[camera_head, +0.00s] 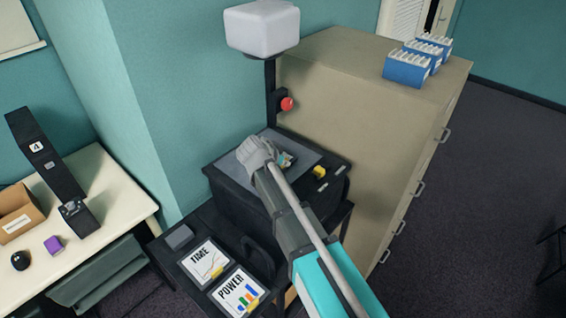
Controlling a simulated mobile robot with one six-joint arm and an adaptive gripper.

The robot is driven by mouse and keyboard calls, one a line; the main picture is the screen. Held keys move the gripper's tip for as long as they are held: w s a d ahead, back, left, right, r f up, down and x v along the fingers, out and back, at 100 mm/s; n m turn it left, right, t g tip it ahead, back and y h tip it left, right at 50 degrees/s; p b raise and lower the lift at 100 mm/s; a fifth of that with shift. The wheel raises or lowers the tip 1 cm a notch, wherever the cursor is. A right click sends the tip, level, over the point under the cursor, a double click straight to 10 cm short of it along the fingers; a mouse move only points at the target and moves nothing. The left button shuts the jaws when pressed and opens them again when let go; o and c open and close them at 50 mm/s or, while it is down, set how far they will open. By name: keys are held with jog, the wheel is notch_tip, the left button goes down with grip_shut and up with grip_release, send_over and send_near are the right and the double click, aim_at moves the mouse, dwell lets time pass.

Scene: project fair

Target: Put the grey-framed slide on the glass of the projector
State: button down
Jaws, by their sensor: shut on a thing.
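The projector (240,200) is a black box on a dark stand, with a post at its back carrying a white head (262,28) above it. My gripper (262,152) is over the projector's top, its fingers closed and pointing away from the camera. A flat grey surface (300,150) lies under and around the fingers; I cannot tell the glass from the slide's frame there. A small patterned patch (287,158) shows beside the fingers, seemingly part of the held grey-framed slide. Fingers and arm hide most of it, and whether it touches the glass cannot be told.
A yellow piece (320,172) is at the projector's right edge. A red knob (287,104) is on the post. Slides marked TIME (205,258) and POWER (238,290) lie on the stand's lower shelf. A beige cabinet (365,140) stands close at right, a cream table (105,195) at left.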

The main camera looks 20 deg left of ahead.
jog(key=shift+f, duration=0.15)
jog(key=c, duration=0.7)
grip_release()
jog(key=shift+r, duration=0.2)
jog(key=shift+p+v, duration=0.75)
jog(key=shift+v, duration=0.1)
jog(key=p+v, duration=0.7)
jog(key=v, duration=0.3)
jog(key=shift+s+a+r, duration=0.1)
